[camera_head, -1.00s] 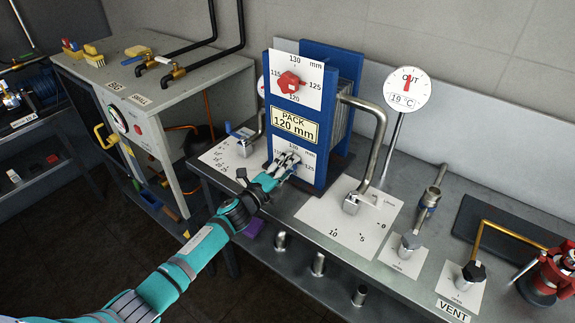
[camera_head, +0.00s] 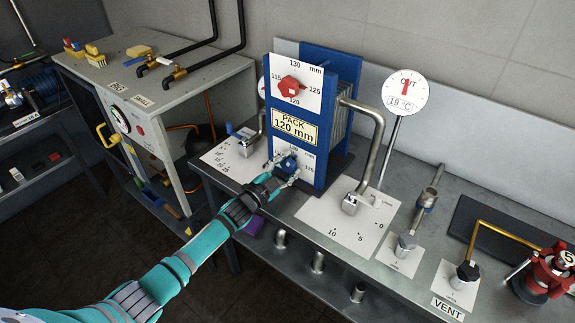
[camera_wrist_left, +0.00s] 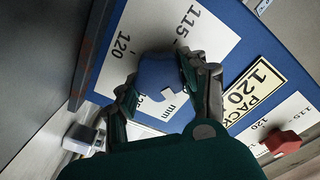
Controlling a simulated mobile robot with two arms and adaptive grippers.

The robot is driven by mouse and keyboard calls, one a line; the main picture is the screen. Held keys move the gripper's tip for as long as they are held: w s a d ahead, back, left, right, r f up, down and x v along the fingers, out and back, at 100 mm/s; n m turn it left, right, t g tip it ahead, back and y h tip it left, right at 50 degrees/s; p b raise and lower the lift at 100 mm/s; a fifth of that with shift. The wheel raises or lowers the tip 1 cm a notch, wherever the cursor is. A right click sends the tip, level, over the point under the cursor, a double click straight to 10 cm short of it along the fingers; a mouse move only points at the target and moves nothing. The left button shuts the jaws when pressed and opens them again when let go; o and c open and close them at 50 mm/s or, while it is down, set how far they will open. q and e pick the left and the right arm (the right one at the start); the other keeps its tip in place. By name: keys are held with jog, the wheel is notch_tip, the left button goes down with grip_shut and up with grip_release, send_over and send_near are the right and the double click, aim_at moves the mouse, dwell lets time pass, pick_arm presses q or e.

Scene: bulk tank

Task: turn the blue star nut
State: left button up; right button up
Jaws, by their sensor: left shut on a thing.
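The blue star nut (camera_head: 290,162) sits on the lower white dial plate (camera_head: 308,162) on the front of the blue pack frame. My left gripper (camera_head: 284,172) is at the nut, with its fingers on either side. In the left wrist view the gripper (camera_wrist_left: 165,92) is shut on the blue nut (camera_wrist_left: 158,72), and the fingers hide part of its rim. The plate's printed numbers show around it. My right gripper is not in view.
A red star nut (camera_head: 289,86) is on the upper dial plate. A yellow label (camera_head: 295,126) reads PACK 120 mm. A bent metal pipe (camera_head: 379,135) rises right of the frame. A lever valve (camera_head: 245,142) stands to its left. A round OUT gauge (camera_head: 405,92) stands behind.

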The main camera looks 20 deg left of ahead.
pick_arm(q)
jog(key=n, duration=0.4)
jog(key=shift+n, duration=0.3)
dwell(0.5)
jog(key=o, duration=1.2)
jog(key=shift+a, duration=0.1)
jog(key=v, duration=1.2)
